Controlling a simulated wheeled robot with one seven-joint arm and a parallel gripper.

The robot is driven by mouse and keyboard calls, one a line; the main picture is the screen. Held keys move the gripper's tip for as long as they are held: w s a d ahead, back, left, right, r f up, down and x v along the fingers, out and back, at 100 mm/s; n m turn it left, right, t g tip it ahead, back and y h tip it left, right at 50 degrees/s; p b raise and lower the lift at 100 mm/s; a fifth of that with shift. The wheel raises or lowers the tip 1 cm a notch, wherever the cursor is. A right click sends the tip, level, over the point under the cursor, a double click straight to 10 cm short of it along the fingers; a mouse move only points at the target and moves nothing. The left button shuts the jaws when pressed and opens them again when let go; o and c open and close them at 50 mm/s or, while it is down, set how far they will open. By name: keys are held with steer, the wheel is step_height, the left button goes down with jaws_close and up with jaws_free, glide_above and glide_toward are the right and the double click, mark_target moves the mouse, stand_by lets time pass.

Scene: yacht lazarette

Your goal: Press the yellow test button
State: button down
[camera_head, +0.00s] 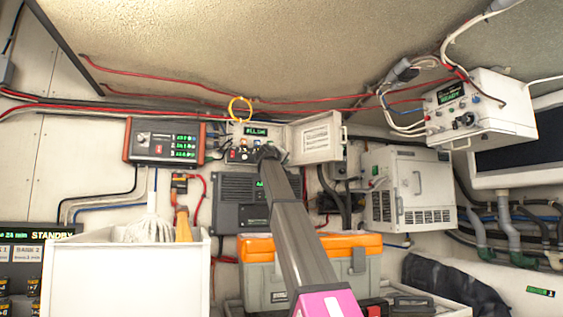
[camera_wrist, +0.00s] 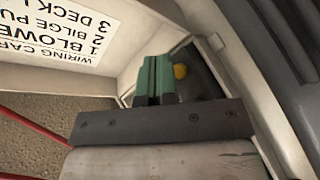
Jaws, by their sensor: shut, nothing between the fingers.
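A small round yellow button (camera_wrist: 181,71) shows in the wrist view, in a dark recess just right of my fingertips. My gripper (camera_wrist: 155,62) has its two green fingers together with nothing between them. It points into the opening beside an open door that carries a printed wiring card (camera_wrist: 62,28). In the head view my gripper (camera_head: 267,152) is at the lower front of the small control box (camera_head: 236,129) with a lit green display. My arm hides part of that box, and I cannot make out the yellow button there. Whether the fingers touch anything is unclear.
The box's open door (camera_head: 318,138) stands to the right. A yellow ring (camera_head: 240,108) hangs at the box's top, near red cables. A red-framed meter (camera_head: 163,142) is at left. A grey unit (camera_head: 240,200) and an orange-lidded toolbox (camera_head: 258,250) sit below.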

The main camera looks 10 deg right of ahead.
steer(key=shift+s+d, duration=0.25)
steer(key=shift+s, duration=1)
steer(key=shift+s+d, duration=0.2)
steer(key=shift+s, duration=1)
